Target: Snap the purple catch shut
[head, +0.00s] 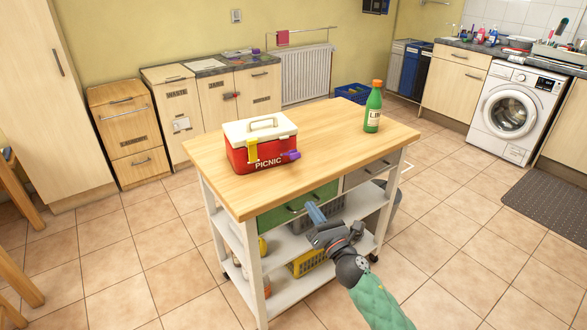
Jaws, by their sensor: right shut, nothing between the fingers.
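A red picnic box (262,154) with a white lid (260,128) and a carry handle sits on the left part of the wooden island top. The lid looks down on the box. The purple catch (291,155) is low at the front right of the box and sticks outward, apart from the lid. The yellow catch (252,149) stands upright against the front, reaching up to the lid. My right gripper (315,212) is shut and empty, in front of the island near the green drawer, below and right of the box. My left gripper is not in view.
The wooden island top (330,143) is clear between the box and a green bottle (373,107) at its right end. A green drawer (297,206) sits under the front edge. Lower shelves hold yellow baskets (308,262). Tiled floor is open around the island.

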